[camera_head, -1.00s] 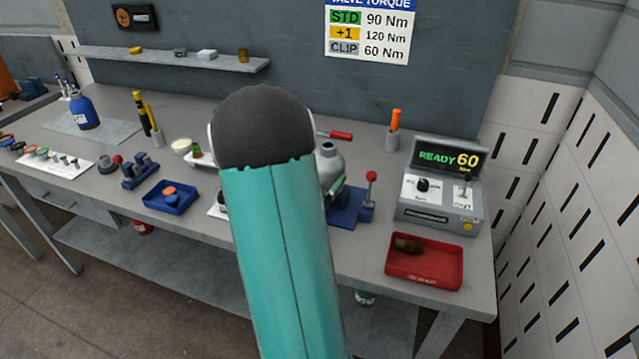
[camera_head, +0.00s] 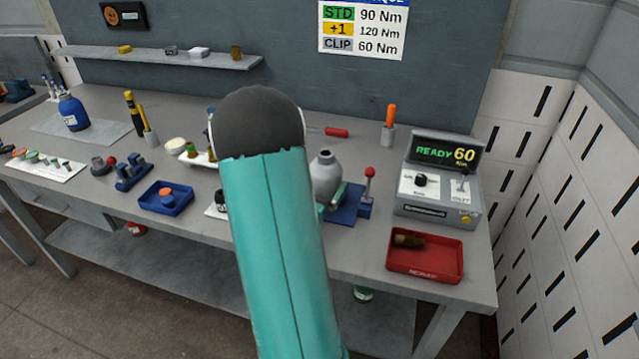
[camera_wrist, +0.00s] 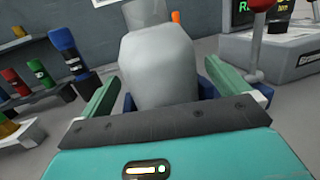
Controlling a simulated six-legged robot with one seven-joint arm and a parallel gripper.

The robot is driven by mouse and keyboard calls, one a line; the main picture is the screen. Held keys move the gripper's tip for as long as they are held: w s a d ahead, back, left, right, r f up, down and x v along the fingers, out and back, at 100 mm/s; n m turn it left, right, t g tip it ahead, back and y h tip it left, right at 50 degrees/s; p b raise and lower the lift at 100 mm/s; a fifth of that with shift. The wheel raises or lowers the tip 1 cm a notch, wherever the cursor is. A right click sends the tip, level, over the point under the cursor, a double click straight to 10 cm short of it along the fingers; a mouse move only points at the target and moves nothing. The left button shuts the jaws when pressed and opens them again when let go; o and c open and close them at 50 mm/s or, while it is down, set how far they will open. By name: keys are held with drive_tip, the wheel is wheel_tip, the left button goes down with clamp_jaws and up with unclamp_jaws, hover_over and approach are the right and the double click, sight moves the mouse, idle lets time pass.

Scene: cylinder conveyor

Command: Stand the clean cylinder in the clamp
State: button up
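The grey cylinder (camera_head: 325,178), with a narrow neck, stands upright at the blue clamp (camera_head: 352,207) on the bench. It fills the middle of the wrist view (camera_wrist: 158,72), with blue clamp parts showing behind it on both sides. A green finger also shows in front of the cylinder in the head view. The cylinder's foot is hidden, so I cannot tell whether it rests in the clamp. The clamp's red-knobbed lever (camera_head: 370,172) stands up at right.
The control box (camera_head: 437,190) reads READY 60. A red tray (camera_head: 455,276) with a brown part lies in front of it. A blue tray (camera_head: 155,208) and small fixtures are left. An orange-handled tool (camera_head: 390,118) stands behind. My arm hides the middle bench.

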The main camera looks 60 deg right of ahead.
drive_tip(key=shift+r, duration=0.1)
drive_tip(key=shift+a, duration=0.25)
drive_tip(key=a, duration=0.3)
drive_tip(key=a+f, duration=0.1)
drive_tip(key=a, duration=0.7)
drive_tip(key=shift+w+a+f, duration=0.15)
drive_tip(key=shift+w+a, duration=0.05)
drive_tip(key=shift+w, duration=0.05)
drive_tip(key=s+a+r+m+g+y, duration=0.45)
drive_tip(key=a+r+m+y, duration=0.2)
drive_tip(key=a+m, duration=0.45)
drive_tip(key=w+a+r+m+t+y, duration=0.2)
drive_tip(key=a+t+y, duration=0.1)
drive_tip(key=a, duration=0.5)
drive_tip(key=w+a+r+m+t+y, duration=0.2)
drive_tip(key=w+a+r+t+y, duration=0.1)
drive_tip(key=a, duration=0.6)
drive_tip(key=w+a+r+m+t+y, duration=0.2)
drive_tip(key=a+t+y, duration=0.2)
drive_tip(key=a+y, duration=0.3)
drive_tip(key=shift+w+a+r+m+t, duration=0.3)
drive_tip(key=shift+w+a+r+t, duration=0.05)
drive_tip(key=shift+a, duration=0.4)
